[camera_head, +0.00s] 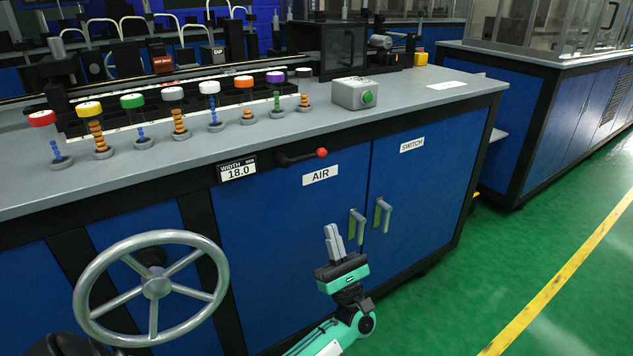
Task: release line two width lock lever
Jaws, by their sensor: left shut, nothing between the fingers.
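A black lever with a red ball knob (322,153) sits on the cabinet's front edge, just right of the width display (238,171), which reads 18.0. The lever lies close to level, its knob to the right above the AIR label. My right gripper is not in view.
A large grey handwheel (155,287) stands out at lower left. Two door handles (357,226) (382,214) are just right of my left gripper. Green floor (560,230) is clear at right.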

